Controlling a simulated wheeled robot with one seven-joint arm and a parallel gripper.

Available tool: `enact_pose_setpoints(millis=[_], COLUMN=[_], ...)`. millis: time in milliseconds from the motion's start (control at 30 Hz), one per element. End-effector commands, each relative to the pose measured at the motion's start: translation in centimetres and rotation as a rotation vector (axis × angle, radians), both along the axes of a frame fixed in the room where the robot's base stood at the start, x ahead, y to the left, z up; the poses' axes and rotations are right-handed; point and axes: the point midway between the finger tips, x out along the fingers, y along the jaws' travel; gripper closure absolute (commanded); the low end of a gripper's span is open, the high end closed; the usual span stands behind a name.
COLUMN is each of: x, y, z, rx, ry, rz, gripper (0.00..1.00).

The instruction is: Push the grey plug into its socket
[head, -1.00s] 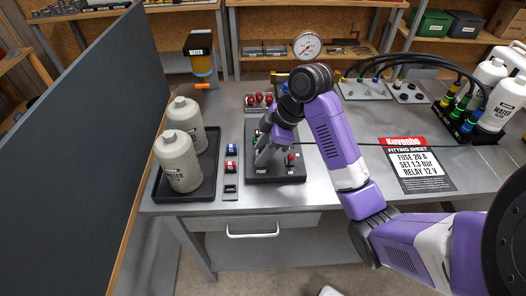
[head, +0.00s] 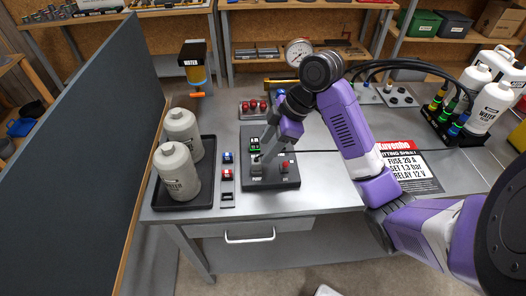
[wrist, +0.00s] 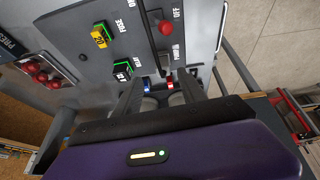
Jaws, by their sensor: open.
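My gripper (head: 257,166) is over the front left part of the dark control board (head: 271,184). In the wrist view its two fingers (wrist: 158,92) are apart, with nothing clearly held between them. I cannot make out the grey plug for certain. Two small panels with black cables stand at the back right of the bench; the right panel (head: 400,97) shows several dark sockets, too small to tell which one matches. The board carries a green-lit part (head: 254,145) and a red-topped lever (head: 285,165), both apart from the fingertips.
Two grey bottles (head: 178,175) stand in a black tray (head: 206,190) at left. The printed sheet (head: 412,170) lies partly behind my arm.

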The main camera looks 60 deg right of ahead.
Motion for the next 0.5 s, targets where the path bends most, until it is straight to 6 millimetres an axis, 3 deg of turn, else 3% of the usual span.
enact_pose_setpoints(millis=[33,267,367,500], x=[-0.1,0.9,1.9,2.9], y=[-0.1,-0.3,0.1,0.9], z=[0.6,3.5,4.8,6.1], rx=[-0.003,-0.08,-0.128,-0.146], ry=[-0.002,0.014,0.058,0.163], rz=[0.001,0.073,0.109,0.001], gripper=[0.57,1.0,1.0,1.0])
